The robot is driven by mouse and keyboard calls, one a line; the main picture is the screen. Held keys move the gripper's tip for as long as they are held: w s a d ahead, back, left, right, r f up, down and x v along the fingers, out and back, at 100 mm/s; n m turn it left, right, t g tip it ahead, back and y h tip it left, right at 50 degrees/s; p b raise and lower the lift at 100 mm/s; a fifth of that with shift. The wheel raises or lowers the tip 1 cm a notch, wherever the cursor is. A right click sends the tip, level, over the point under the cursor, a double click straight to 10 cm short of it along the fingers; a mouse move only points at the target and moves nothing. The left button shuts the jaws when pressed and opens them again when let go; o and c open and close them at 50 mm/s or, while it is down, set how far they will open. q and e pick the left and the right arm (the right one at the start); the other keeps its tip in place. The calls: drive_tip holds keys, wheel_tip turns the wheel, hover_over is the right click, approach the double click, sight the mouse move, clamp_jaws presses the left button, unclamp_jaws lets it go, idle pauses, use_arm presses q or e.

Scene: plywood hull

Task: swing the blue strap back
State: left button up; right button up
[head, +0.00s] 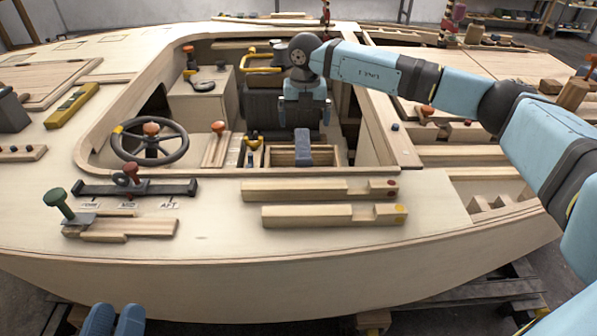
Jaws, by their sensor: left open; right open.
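A grey-blue strap-like piece (303,150) lies over the wooden open-topped box in the cockpit; it is the only thing I can take for the blue strap. Its lower end rests near the box's front edge, and its fixing is too small to make out. My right gripper (306,117) points down just behind and above it in the picture, fingers apart, with nothing seen between them. I cannot tell whether it touches the strap. My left gripper (113,320) shows only its blue fingertips at the bottom left, in front of the hull, open and far from the strap.
A steering wheel (150,143) stands left of the box. Two notched wooden bars (300,190) lie on the front deck. A black rail (100,189) with a red knob and a green-knobbed lever (60,204) sit at the left. My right arm spans the right side.

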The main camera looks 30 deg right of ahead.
sight(304, 159)
wheel_tip(304, 159, down, 14)
drive_tip(key=b, duration=0.4)
drive_tip(key=shift+r, duration=0.15)
use_arm(q)
wheel_tip(304, 159, down, 6)
drive_tip(key=g, duration=0.2)
drive_tip(key=shift+w+d+f+m+g, duration=0.15)
drive_tip(key=shift+d+f+m+g, duration=0.05)
drive_tip(key=shift+d+m+g, duration=0.1)
